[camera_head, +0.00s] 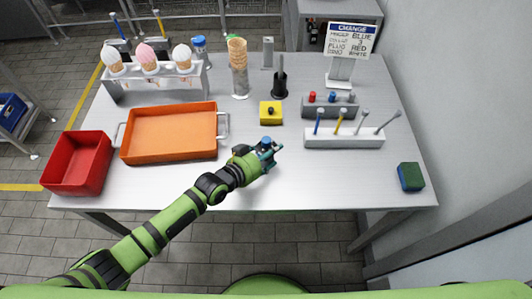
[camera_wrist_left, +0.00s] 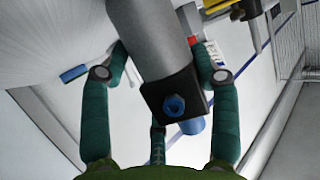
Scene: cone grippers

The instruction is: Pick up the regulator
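I take the regulator to be the thing at my left gripper (camera_head: 267,150): a grey cylinder (camera_wrist_left: 147,40) ending in a black square block with a blue knob. In the left wrist view it lies tilted between the teal fingers of the gripper (camera_wrist_left: 160,55), with one finger on each side. The fingertips are close to its sides; whether they press on it I cannot tell. In the head view the blue top (camera_head: 266,142) shows among the fingers, over the front middle of the table. My right gripper is not in view.
The table (camera_head: 330,180) is clear just right of the gripper. An orange tray (camera_head: 170,153) and a red bin (camera_head: 78,162) stand left. A yellow block (camera_head: 265,117) and a tool rack (camera_head: 345,142) stand behind. A blue-green block (camera_head: 411,176) lies at the right edge.

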